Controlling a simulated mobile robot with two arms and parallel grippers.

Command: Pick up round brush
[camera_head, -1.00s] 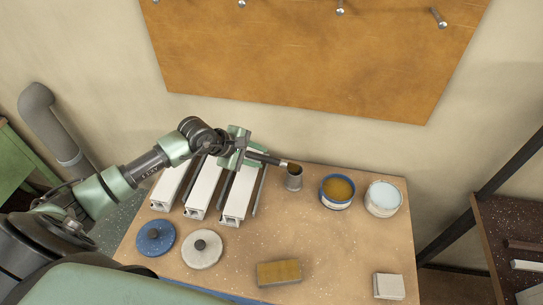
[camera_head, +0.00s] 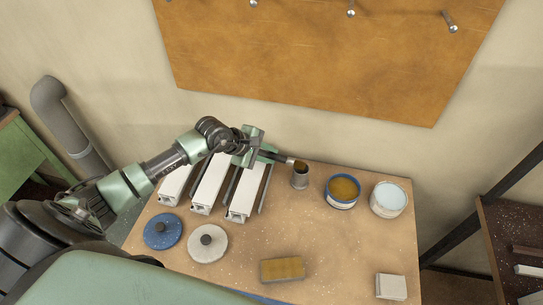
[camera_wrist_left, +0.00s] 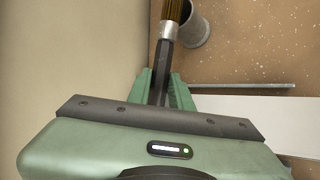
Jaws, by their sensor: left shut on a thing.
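My left gripper (camera_head: 256,152) is shut on the dark handle of the round brush (camera_head: 283,158), above the back of the bench. The brush lies nearly level, with its brown bristles pointing right, at the rim of a small grey metal cup (camera_head: 300,180). In the left wrist view the gripper (camera_wrist_left: 162,88) has the handle between its fingers. The brush's silver ferrule (camera_wrist_left: 168,30) and bristles reach the top edge, beside the grey cup (camera_wrist_left: 196,32). I cannot tell whether the bristles touch the cup. My right gripper is not in view.
Three white profiles (camera_head: 246,192) lie left on the bench under my arm. Blue-rimmed tin (camera_head: 343,203) and white tin (camera_head: 388,200) stand right of the cup. Blue lid (camera_head: 152,240), white lid (camera_head: 215,252), tan block (camera_head: 282,280) and pale block (camera_head: 391,287) lie in front.

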